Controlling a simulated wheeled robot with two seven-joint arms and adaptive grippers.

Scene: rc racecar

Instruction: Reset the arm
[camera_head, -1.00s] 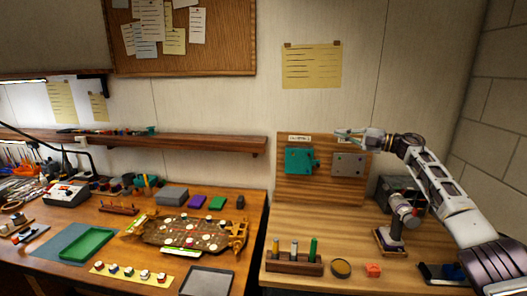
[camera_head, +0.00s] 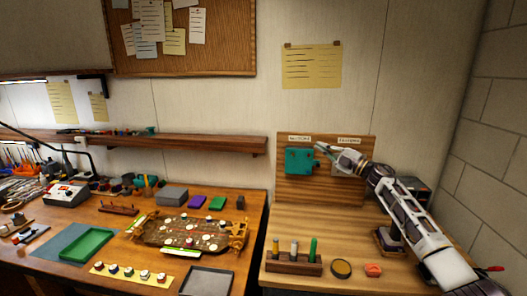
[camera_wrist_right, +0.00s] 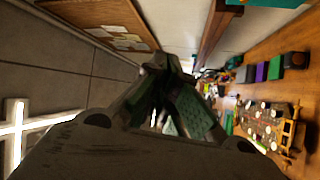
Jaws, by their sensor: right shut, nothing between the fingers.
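My right gripper (camera_head: 324,150) is in front of the wooden panel (camera_head: 300,190) on the right-hand table, close to the teal block (camera_head: 297,161) mounted there. Its fingers are shut with nothing between them. The right wrist view shows the closed fingers (camera_wrist_right: 168,95) from behind. A grey plate (camera_head: 348,163) on the panel is partly hidden by the gripper. My right arm reaches in from the lower right. I cannot tell from the head view whether the fingers touch the teal block. My left gripper is not in view.
On the right table stand a wooden holder with pens (camera_head: 293,264), a round tin (camera_head: 341,268) and an orange piece (camera_head: 373,270). The left table holds the brown car chassis (camera_head: 190,233), a green tray (camera_head: 87,242) and several blocks. A gap separates the tables.

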